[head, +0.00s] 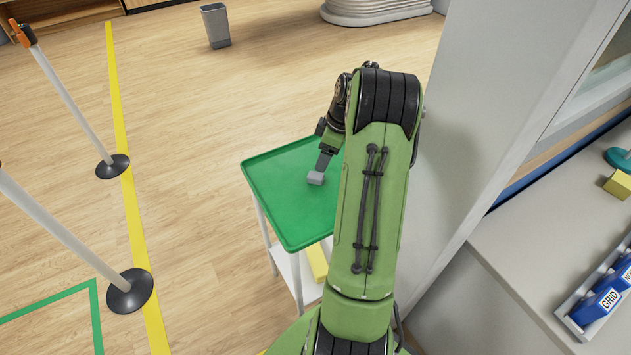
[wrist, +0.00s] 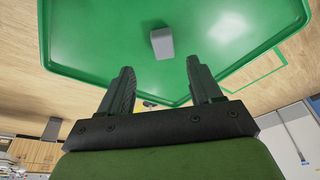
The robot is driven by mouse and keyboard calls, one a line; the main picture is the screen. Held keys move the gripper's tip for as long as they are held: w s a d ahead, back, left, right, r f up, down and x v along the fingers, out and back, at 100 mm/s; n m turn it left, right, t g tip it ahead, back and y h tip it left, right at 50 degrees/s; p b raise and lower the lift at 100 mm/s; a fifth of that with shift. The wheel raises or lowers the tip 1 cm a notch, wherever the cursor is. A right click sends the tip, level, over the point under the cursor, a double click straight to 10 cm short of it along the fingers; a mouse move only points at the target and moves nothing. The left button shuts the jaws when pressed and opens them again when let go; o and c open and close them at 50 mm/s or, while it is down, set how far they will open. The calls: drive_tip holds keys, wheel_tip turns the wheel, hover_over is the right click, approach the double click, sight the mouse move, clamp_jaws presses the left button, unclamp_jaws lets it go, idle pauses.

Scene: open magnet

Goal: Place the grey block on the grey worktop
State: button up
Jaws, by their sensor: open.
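The grey block (head: 315,178) is on the green tray top of a small trolley (head: 285,215), near its middle. In the wrist view the block (wrist: 162,43) lies on the green tray (wrist: 100,45), beyond and between my fingertips. My gripper (head: 326,158) is open and empty in the wrist view (wrist: 159,75), with a gap between its fingers and the block. The grey worktop (head: 510,265) is at the right in the head view. My arm hides the right part of the tray.
On the worktop are a rack of blue labelled boxes (head: 603,300), a yellow block (head: 617,184) and a teal round object (head: 620,158). A grey wall panel (head: 500,95) rises between trolley and worktop. Posts on black bases (head: 130,291) stand at the left. The worktop's middle is clear.

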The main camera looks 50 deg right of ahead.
sight(316, 175)
drive_tip(key=x, duration=0.2)
drive_tip(key=b+x, duration=0.1)
drive_tip(key=x, duration=0.2)
drive_tip(key=b+x, duration=0.1)
drive_tip(key=x, duration=0.1)
drive_tip(key=shift+w+a+f, duration=0.1)
drive_tip(key=shift+a+f, duration=0.25)
drive_tip(key=shift+r, duration=0.1)
drive_tip(key=shift+c, duration=0.7)
clamp_jaws()
